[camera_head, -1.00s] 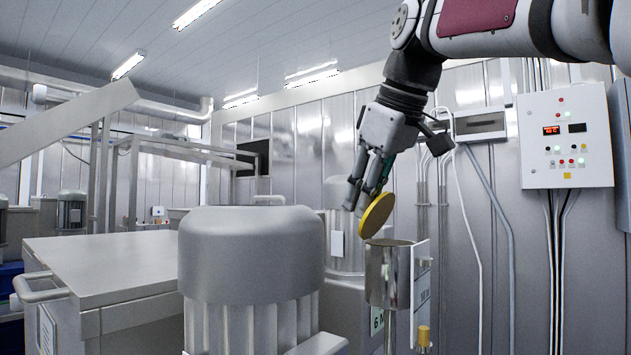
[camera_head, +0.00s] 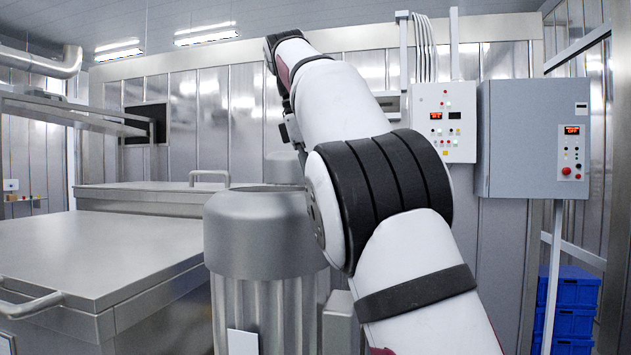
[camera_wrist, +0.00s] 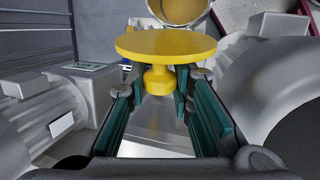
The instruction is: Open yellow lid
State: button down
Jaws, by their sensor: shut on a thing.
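In the wrist view, the yellow lid (camera_wrist: 166,46) is a flat round disc with a knob on its underside as pictured. My gripper (camera_wrist: 160,84) is shut on that knob, with green-padded fingers on both sides. Beyond the lid, a round metal-rimmed vessel (camera_wrist: 216,22) with a tan inside shows at the top edge, partly covered by the lid. The lid is apart from its rim as far as I can see.
A large grey motor housing (camera_head: 262,240) stands close beside my arm in the head view. A flat steel cover (camera_head: 95,255) lies at left. Control boxes (camera_head: 533,137) hang on the back wall, and blue crates (camera_head: 568,300) stand at lower right.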

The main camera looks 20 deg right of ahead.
jog(key=shift+w+a+f, duration=0.1)
jog(key=shift+a+f, duration=0.05)
jog(key=shift+f, duration=0.1)
dwell(0.3)
jog(key=c, duration=1.4)
grip_release()
jog(key=shift+o, duration=0.2)
jog(key=shift+r, duration=0.1)
